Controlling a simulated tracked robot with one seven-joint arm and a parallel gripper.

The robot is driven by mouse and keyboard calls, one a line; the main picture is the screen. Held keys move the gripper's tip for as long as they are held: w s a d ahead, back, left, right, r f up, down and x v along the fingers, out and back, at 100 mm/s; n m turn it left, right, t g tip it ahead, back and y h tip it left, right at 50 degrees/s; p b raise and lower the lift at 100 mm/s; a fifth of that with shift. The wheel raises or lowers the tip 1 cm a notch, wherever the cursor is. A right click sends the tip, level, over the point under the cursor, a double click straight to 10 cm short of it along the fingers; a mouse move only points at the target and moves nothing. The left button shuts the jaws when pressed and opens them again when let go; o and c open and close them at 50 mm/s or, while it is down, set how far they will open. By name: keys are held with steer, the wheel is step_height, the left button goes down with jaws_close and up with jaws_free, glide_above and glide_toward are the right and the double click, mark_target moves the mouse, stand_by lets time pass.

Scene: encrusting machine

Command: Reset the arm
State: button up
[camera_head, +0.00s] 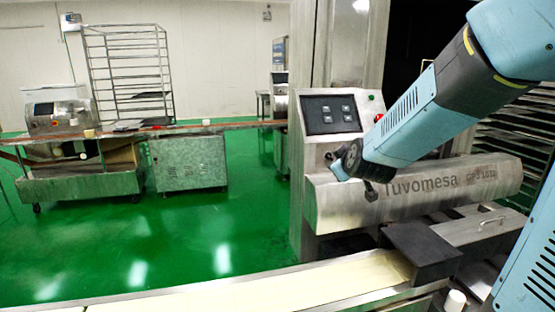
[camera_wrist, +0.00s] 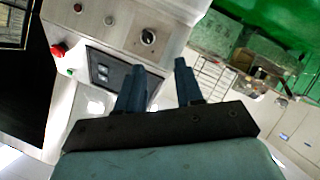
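My gripper (camera_wrist: 160,66) shows in the wrist view with two dark blue fingers held apart and nothing visible between them. In the head view my arm reaches in from the upper right, down to the left. The wrist view shows the machine's panel (camera_wrist: 106,74) tilted behind the fingers, with a red button (camera_wrist: 58,50) and a black knob (camera_wrist: 148,37).
The conveyor belt (camera_head: 300,287) runs along the front, with a black box (camera_head: 422,250) at its right and a white cup (camera_head: 455,300) beside it. A rack (camera_head: 127,65), a metal cabinet (camera_head: 188,162) and another machine (camera_head: 58,118) stand at the back left. Green floor (camera_head: 170,245) between is clear.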

steer(key=s+d+r+m+g, duration=0.2)
steer(key=s+m+g, duration=0.5)
steer(key=s, duration=2.1)
steer(key=shift+r+g, duration=0.2)
steer(key=shift+g, duration=0.2)
steer(key=shift+d, duration=0.1)
